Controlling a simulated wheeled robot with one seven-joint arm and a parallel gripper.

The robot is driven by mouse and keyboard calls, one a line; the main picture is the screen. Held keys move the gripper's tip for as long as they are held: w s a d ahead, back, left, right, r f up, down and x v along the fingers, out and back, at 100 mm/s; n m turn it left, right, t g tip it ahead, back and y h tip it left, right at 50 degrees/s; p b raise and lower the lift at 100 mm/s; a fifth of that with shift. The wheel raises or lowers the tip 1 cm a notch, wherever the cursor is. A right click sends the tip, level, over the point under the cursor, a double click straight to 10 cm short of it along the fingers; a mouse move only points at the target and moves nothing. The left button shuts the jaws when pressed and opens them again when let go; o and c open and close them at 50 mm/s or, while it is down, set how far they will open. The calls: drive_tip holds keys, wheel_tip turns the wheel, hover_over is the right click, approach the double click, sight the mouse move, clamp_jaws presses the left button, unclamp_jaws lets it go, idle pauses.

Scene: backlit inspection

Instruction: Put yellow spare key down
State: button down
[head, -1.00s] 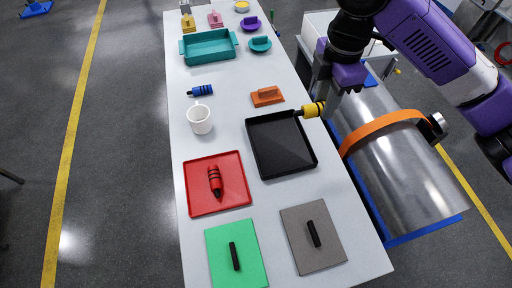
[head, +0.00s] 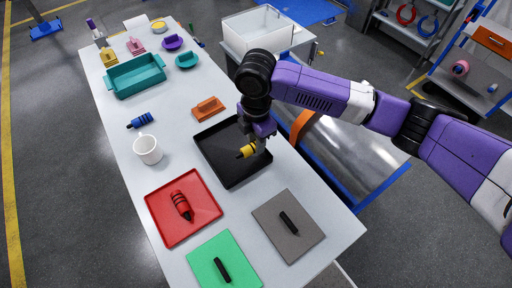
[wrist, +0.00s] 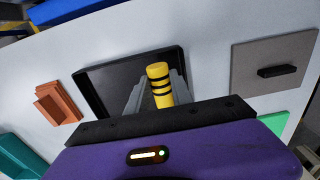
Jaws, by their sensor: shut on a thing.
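The yellow spare key (head: 246,150) is a short yellow piece with black bands. My gripper (head: 257,143) is shut on it over the black tray (head: 215,166). In the wrist view the yellow key (wrist: 158,84) stands between the two grey fingers of my gripper (wrist: 157,95), with the black tray (wrist: 92,84) behind it. I cannot tell whether the key touches the tray floor. The fingers are partly hidden by my wrist in the head view.
A red tray (head: 205,206) holds a red banded piece (head: 182,205). Green (head: 244,266) and grey (head: 310,236) plates carry black bars. A white mug (head: 148,150), a blue piece (head: 140,121), an orange block (head: 208,108) and a teal bin (head: 121,84) stand nearby.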

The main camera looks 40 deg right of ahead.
drive_tip(key=shift+f, duration=2.15)
drive_tip(key=c, duration=1.1)
unclamp_jaws()
drive_tip(key=shift+f, duration=0.1)
wheel_tip(320, 180, up, 12)
drive_tip(key=shift+r+b, duration=0.15)
drive_tip(key=shift+b, duration=0.7)
